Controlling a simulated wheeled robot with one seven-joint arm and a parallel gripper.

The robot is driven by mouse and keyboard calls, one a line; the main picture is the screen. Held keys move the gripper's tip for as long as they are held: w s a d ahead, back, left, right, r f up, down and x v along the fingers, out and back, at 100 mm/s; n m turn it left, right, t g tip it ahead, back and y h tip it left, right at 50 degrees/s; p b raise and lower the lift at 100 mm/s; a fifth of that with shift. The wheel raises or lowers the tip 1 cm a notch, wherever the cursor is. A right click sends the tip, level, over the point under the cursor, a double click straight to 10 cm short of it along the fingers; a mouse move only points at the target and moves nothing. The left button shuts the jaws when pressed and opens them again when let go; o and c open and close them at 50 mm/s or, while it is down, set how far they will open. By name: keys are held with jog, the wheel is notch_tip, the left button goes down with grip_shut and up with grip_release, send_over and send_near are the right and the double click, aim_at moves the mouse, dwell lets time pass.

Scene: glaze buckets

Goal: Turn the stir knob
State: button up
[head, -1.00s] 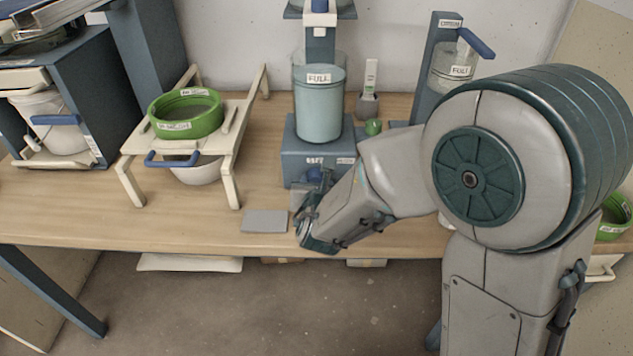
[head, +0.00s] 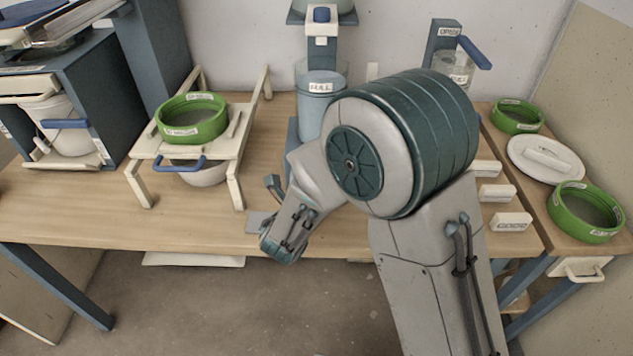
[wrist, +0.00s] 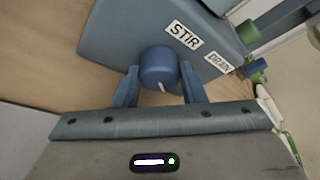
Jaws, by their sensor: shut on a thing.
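The stir knob (wrist: 158,68) is a blue round knob with a white mark, on the front of a blue-grey base (wrist: 125,32) beside a label reading STIR. In the wrist view my gripper (wrist: 160,85) has one finger on each side of the knob and is shut on it. In the head view my gripper (head: 274,188) is partly seen at the front of the mixing station, and my arm hides the knob and most of the base. A bucket labelled FULL (head: 312,108) stands above the base, partly covered by my arm.
A white stand with a green sieve (head: 192,140) is to the left. Green sieves (head: 588,235) and a white lid (head: 530,150) stand at the right.

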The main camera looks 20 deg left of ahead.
jog(key=n+p, duration=0.1)
jog(key=n, duration=0.1)
jog(key=n+t+h+p, duration=0.1)
jog(key=n+p, duration=0.1)
jog(key=shift+a+t+h, duration=0.15)
jog(key=shift+t+h, duration=0.15)
jog(key=shift+f+n, duration=0.1)
jog(key=shift+n, duration=0.3)
jog(key=o, duration=1)
jog(key=shift+s, duration=0.15)
jog(key=s, duration=0.4)
jog(key=s+a+r, duration=0.1)
jog(key=s, duration=0.4)
jog(key=s+a, duration=0.1)
jog(key=s, duration=0.3)
jog(key=shift+s+r, duration=0.25)
jog(key=shift+r, duration=0.1)
